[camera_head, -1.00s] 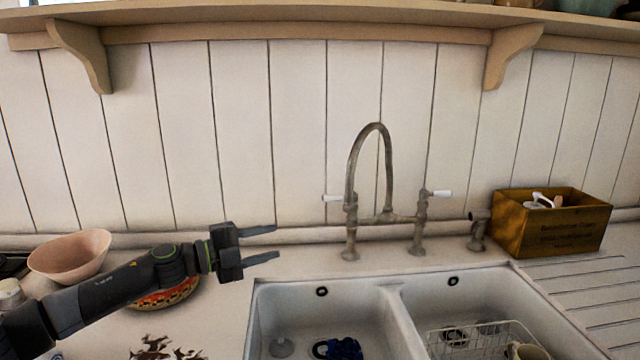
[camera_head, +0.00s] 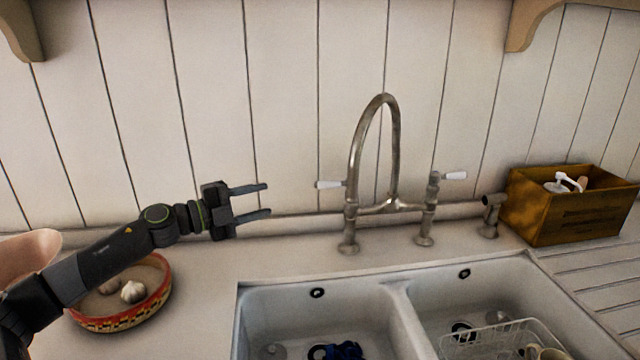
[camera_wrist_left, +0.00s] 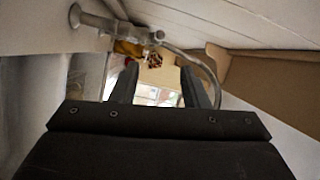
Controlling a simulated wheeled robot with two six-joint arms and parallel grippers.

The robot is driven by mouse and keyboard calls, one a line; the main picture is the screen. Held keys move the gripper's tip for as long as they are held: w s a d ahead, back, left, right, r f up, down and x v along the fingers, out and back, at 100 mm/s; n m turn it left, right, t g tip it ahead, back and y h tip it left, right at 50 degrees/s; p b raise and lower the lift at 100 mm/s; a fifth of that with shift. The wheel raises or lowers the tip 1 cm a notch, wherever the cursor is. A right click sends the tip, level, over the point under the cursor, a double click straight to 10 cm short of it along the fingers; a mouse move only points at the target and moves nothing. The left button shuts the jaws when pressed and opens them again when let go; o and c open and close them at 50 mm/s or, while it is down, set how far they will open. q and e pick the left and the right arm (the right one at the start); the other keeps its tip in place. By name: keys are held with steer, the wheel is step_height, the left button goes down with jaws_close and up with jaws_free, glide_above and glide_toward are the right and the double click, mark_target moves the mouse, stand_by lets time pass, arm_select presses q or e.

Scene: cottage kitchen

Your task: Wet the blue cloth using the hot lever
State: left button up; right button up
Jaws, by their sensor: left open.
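A blue cloth (camera_head: 345,350) lies in the left sink basin (camera_head: 268,318), cut off by the bottom edge of the head view. A bridge tap (camera_head: 384,207) with a tall arched spout stands behind the sink. Its left lever (camera_head: 329,184) and right lever (camera_head: 454,175) have white handles; I cannot tell hot from cold by marking. My left gripper (camera_head: 268,200) is open and empty, left of the left lever and apart from it. The tap also shows beyond the fingers in the left wrist view (camera_wrist_left: 205,72). My right gripper is not in view.
A wire rack (camera_head: 500,342) sits in the right basin. A wooden box (camera_head: 570,222) stands right of the tap. A patterned bowl with garlic (camera_head: 120,318) and a pink bowl (camera_head: 30,254) are at left, near my arm.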

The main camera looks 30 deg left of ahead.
mark_target(320, 185)
arm_select(q)
steer(key=p+x, duration=0.4)
steer(key=x, duration=1.2)
steer(key=shift+a+f, duration=0.1)
steer(key=shift+c, duration=0.2)
jaws_close()
